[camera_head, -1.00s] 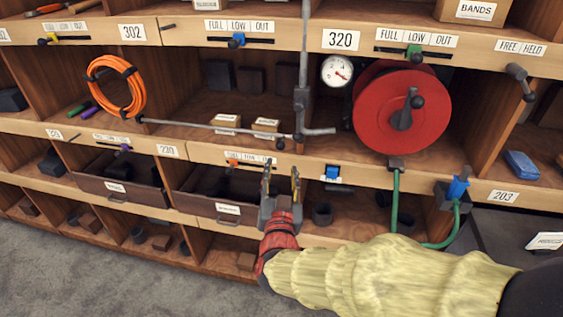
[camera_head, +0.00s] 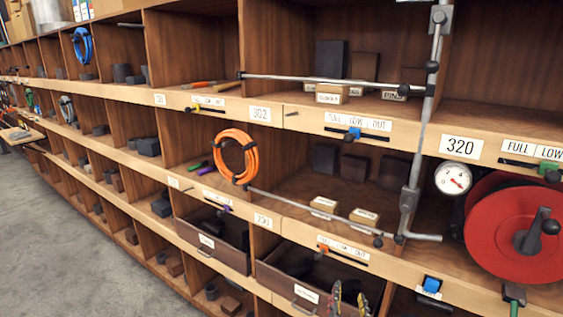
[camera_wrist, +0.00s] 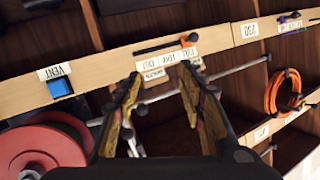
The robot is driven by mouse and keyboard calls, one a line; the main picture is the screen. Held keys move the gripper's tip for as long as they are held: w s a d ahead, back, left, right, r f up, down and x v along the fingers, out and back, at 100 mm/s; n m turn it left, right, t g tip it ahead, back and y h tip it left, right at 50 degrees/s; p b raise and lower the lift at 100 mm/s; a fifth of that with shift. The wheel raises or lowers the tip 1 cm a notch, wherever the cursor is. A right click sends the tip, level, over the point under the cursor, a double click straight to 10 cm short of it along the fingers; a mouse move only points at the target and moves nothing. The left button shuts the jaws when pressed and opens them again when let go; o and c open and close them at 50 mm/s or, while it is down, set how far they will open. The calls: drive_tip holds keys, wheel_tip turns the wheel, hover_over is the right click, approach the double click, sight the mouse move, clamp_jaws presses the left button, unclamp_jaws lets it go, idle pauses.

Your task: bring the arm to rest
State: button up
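My gripper (camera_head: 349,300) shows only by its fingertips at the bottom edge of the head view, in front of the lower drawer. In the wrist view my gripper (camera_wrist: 162,95) has its two yellow-and-dark fingers apart with nothing between them. The rest of my arm is out of the head view. The wrist picture is upside down, with the label strip and the orange slider (camera_wrist: 189,39) beyond the fingers. A grey pipe (camera_head: 422,130) runs upright in front of the shelves, clear of my fingertips in the head view.
A red reel (camera_head: 490,245) and a gauge (camera_head: 453,178) are at the right. An orange hose coil (camera_head: 236,157) hangs at the middle. Two drawers (camera_head: 211,252) stand partly out of the lower row.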

drive_tip(key=s+a+f+n+g+y, duration=0.3)
drive_tip(key=s+a+f+g+y, duration=0.15)
drive_tip(key=a, duration=0.35)
drive_tip(key=s+a+f+n+g+y, duration=0.1)
drive_tip(key=s+a+n+g+y, duration=0.15)
drive_tip(key=s, duration=0.45)
drive_tip(key=s+d+r+g+h+p, duration=0.2)
drive_tip(key=s+d+r+h, duration=0.1)
drive_tip(key=s+d+r, duration=0.7)
drive_tip(key=shift+d+r, duration=0.6)
drive_tip(key=shift+r, duration=0.1)
drive_tip(key=shift+s, duration=0.15)
